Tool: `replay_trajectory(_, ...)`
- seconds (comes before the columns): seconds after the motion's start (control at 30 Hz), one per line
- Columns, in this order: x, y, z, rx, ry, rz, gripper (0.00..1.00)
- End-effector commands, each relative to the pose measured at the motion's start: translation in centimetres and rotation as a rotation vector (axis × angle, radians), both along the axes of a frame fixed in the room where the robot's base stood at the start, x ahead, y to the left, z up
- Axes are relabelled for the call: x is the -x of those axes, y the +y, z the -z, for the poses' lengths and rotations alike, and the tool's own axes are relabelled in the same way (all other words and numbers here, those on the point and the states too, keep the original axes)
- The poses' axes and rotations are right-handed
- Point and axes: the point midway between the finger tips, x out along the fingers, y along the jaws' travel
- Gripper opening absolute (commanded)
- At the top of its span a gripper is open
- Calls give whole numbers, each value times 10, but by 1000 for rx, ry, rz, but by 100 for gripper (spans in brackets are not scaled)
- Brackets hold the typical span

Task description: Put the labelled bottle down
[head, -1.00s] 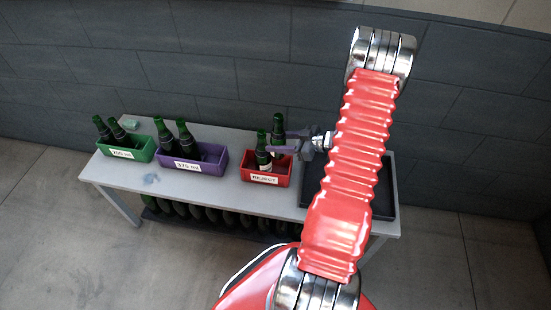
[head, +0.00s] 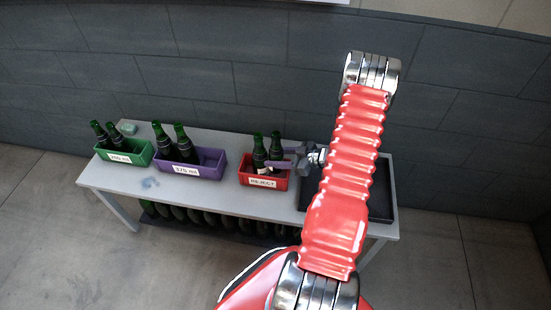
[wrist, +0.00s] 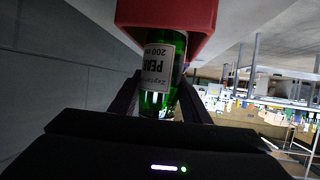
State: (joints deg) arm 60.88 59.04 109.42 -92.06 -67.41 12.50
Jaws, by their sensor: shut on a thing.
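My gripper (head: 275,158) is shut on a green bottle (head: 276,142) at the red bin labelled REJECT (head: 280,184). In the wrist view the held bottle (wrist: 163,58) shows a pale printed label between my fingers, and its far end goes into the red bin (wrist: 185,14). In the head view the bottle looks upright, at the right side of the bin. Its base is hidden, so I cannot tell whether it touches the bin floor. Another dark green bottle (head: 258,150) stands in the same bin, just left of the held one.
A purple bin (head: 208,172) and a green bin (head: 140,159), each with two bottles, stand to the left on the grey table (head: 120,185). A black tray (head: 380,205) lies at the right. Several bottles rest on a shelf below. A dark wall stands behind.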

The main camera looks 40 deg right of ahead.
Motion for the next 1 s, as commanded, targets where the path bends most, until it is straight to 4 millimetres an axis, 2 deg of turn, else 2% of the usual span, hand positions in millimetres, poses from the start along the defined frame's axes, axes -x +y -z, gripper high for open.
replay_trajectory(0.27,0,0,4,1,-1,1,14)
replay_trajectory(0.3,0,0,4,0,0,1,43)
replay_trajectory(0.57,0,-1,4,0,0,1,61)
replay_trajectory(0.83,1,-1,4,1,0,2,61)
replay_trajectory(1.0,9,-6,0,1,0,4,61)
